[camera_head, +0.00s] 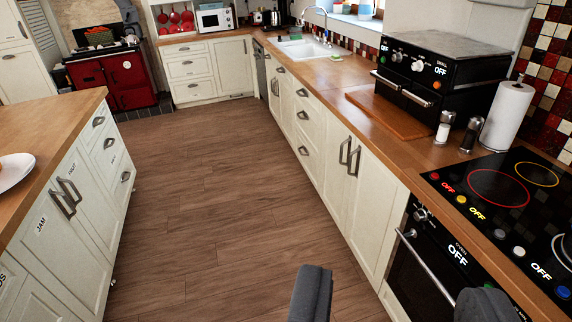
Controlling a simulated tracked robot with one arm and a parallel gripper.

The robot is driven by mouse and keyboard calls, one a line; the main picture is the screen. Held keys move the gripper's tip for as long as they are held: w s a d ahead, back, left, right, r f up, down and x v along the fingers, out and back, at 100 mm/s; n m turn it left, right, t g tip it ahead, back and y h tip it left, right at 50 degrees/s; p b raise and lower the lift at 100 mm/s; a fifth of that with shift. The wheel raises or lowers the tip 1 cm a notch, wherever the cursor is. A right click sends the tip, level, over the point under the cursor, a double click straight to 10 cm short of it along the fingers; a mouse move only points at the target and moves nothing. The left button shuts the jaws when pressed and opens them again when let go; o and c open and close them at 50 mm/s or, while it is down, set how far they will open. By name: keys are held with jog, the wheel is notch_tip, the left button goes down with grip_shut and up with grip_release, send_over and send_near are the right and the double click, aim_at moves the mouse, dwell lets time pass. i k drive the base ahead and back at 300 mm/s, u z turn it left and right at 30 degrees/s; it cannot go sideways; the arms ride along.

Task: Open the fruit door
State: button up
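The fruit door (90,214) is a cream cabinet door on the side of the wooden-topped island at the left. A small "FRUIT" label sits near its top. It looks closed. Its dark metal handle (70,191) is beside the handle of the neighbouring jam door (47,247), which is labelled "JAM" and also looks closed. My gripper (399,285) shows as two dark fingers at the bottom right of centre, spread wide apart with nothing between them. It is well to the right of the fruit door and not touching it.
Bare wooden floor (200,200) lies between the island and the right-hand cabinets. An oven (425,265) under a hob stands close at the right. Island drawers (110,143) adjoin the fruit door. A white plate (14,171) sits on the island top. A red stove (110,78) stands at the back.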

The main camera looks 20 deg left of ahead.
aim_at(76, 176)
jog(key=u, duration=0.35)
jog(key=i, duration=1.3)
jog(key=u, duration=1.1)
jog(key=i, duration=0.8)
jog(key=u, duration=0.45)
jog(key=k, duration=0.9)
jog(key=i, duration=1.5)
jog(key=z, duration=0.5)
